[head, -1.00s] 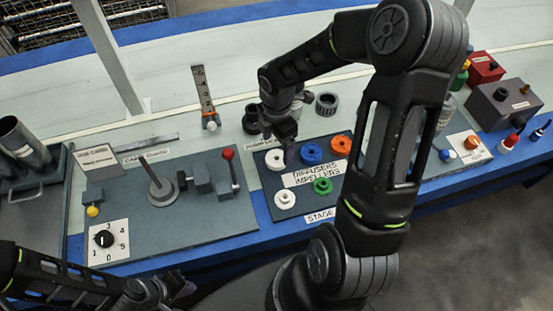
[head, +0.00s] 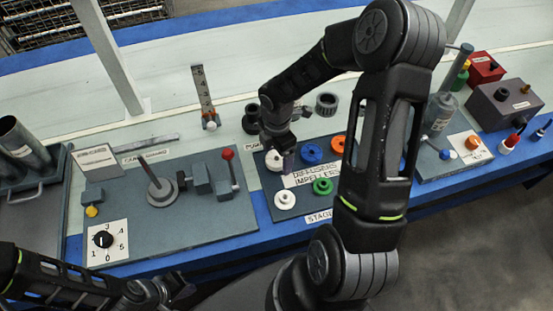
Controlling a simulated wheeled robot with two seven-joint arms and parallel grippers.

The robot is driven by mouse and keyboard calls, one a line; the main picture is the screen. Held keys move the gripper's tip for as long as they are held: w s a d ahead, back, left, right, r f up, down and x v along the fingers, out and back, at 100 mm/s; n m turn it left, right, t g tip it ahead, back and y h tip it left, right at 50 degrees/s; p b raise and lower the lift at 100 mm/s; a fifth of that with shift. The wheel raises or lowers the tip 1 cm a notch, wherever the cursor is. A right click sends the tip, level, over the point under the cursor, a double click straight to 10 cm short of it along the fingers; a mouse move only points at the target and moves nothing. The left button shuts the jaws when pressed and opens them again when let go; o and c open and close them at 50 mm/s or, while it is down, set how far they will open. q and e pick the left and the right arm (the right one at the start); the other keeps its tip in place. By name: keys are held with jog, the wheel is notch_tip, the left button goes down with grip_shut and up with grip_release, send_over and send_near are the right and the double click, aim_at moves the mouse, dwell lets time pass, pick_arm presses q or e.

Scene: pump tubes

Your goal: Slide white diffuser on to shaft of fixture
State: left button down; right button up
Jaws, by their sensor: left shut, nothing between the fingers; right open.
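The board labelled diffusers and impellers (head: 335,205) carries a white ring (head: 274,162) at its upper left, in the row above the label. My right gripper (head: 283,158) is open and sits right over this ring, hiding part of it; I cannot tell whether they touch. A second white part (head: 285,200) lies below the label. The fixture's bare grey shaft (head: 153,175) rises, looking tilted in the view, from a round base on the grey panel to the left. My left gripper (head: 178,290) is shut and empty near the bottom edge.
A blue ring (head: 312,154), an orange ring (head: 338,145) and a green part (head: 323,186) lie beside the white ones. A red-knobbed lever (head: 228,155) stands between shaft and board. Dark cups (head: 252,118) stand behind. The panel's front middle is clear.

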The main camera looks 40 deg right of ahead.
jog(key=c, duration=1.4)
jog(key=shift+r, duration=0.15)
jog(key=shift+c, duration=0.2)
notch_tip(320, 180, up, 10)
jog(key=p, duration=0.1)
dwell(0.4)
